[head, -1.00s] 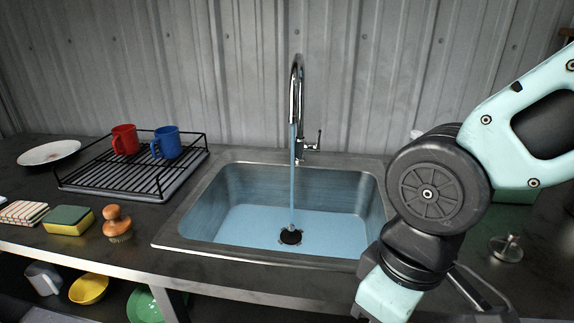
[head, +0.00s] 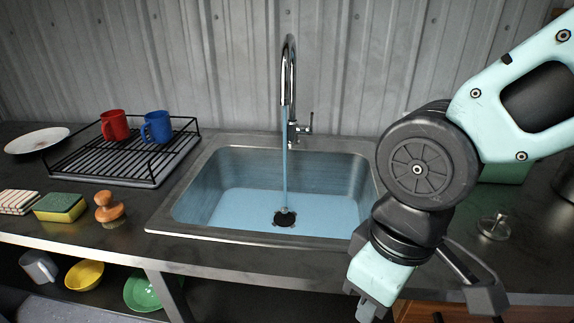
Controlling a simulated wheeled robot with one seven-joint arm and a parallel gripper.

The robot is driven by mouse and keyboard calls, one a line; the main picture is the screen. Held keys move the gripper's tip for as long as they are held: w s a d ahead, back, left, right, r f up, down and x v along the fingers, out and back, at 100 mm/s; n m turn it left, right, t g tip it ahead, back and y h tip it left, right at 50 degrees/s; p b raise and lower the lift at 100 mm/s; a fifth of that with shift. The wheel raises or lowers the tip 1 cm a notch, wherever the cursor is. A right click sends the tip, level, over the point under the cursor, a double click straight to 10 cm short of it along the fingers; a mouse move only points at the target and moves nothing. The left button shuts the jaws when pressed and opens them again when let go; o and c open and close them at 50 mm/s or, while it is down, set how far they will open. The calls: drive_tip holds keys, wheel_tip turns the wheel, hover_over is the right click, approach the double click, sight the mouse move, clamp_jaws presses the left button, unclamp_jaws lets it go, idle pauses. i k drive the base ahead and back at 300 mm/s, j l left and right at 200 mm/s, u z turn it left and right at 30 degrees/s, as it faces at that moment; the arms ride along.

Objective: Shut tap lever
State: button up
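The chrome tap (head: 289,75) stands behind the sink with its tall curved spout. Its small lever (head: 306,129) sticks out on the right side of the tap's base. A blue stream of water (head: 285,165) falls from the spout into the sink (head: 335,163), towards the dark drain. My gripper (head: 368,308) is low at the right, in front of the counter edge and well apart from the lever. Its fingers are partly cut off or hidden, so I cannot tell their opening.
A black dish rack (head: 120,165) with a red mug (head: 114,125) and a blue mug (head: 157,127) stands left of the sink. A plate, sponge and brush are further left. A metal stopper (head: 494,226) lies on the right. Corrugated wall closes the back.

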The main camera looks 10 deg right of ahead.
sight(310, 129)
drive_tip(key=i+j+z, duration=0.15)
drive_tip(key=j, duration=0.15)
drive_tip(key=i+j+z, duration=0.1)
drive_tip(key=j, duration=0.2)
drive_tip(key=i+j+z, duration=0.15)
drive_tip(key=j, duration=0.15)
drive_tip(key=i+j+z, duration=0.1)
drive_tip(key=j, duration=0.25)
